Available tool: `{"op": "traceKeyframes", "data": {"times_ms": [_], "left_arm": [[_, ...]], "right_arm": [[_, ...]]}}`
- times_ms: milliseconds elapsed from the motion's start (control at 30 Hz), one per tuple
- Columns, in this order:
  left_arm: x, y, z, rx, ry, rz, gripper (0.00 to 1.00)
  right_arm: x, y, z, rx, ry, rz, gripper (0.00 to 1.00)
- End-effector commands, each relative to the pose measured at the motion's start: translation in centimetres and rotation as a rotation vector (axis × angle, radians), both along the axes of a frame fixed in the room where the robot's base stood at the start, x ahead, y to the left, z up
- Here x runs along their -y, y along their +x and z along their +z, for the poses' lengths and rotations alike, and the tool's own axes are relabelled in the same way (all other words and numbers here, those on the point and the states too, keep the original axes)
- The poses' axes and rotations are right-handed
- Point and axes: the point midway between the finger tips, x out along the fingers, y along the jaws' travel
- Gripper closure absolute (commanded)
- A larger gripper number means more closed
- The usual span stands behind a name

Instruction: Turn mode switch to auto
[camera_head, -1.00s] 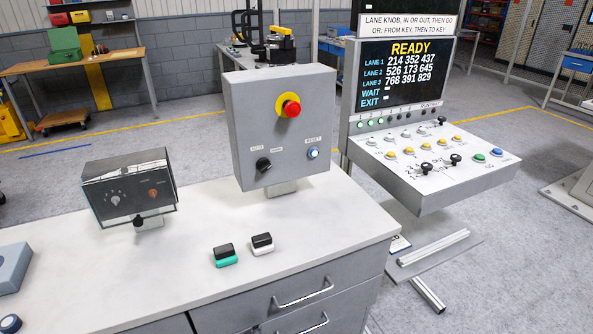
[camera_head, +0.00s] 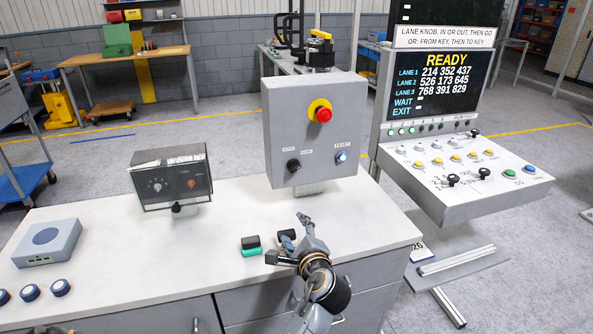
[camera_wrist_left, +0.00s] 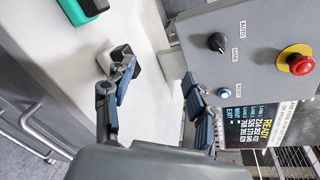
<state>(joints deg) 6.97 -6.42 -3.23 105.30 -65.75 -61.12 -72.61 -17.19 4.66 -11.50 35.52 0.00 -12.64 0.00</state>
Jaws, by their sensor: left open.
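The mode switch is a black rotary knob (camera_head: 293,166) low on the left of the grey control box (camera_head: 335,125), under small AUTO and HAND labels. It also shows in the left wrist view (camera_wrist_left: 217,42), where its pointer seems to lean toward HAND, though it is small. My left gripper (camera_head: 287,238) is over the bench, in front of and below the box, apart from the knob. Its spread fingers also show in the left wrist view (camera_wrist_left: 160,88), with nothing held between them. My right gripper is not in view.
The box also carries a red emergency button (camera_head: 322,113) and a lit button (camera_head: 341,157). A green-and-black block (camera_head: 251,245) and a white-and-black block (camera_wrist_left: 118,58) lie near my gripper.

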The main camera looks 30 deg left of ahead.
Motion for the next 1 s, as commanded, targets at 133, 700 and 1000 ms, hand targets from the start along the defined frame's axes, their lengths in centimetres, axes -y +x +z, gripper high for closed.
{"op": "traceKeyframes", "data": {"times_ms": [133, 700, 1000], "left_arm": [[0.7, 3.6, 4.9, -0.089, 0.278, -0.033, 0.43], [-4.0, 9.5, 7.0, -0.151, 0.434, -0.037, 0.43], [-8.1, 13.0, 6.9, -0.151, 0.43, -0.038, 0.43]], "right_arm": [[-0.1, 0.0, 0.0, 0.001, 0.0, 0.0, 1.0], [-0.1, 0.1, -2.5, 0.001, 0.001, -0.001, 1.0], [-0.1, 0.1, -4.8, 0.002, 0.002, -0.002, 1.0]]}}
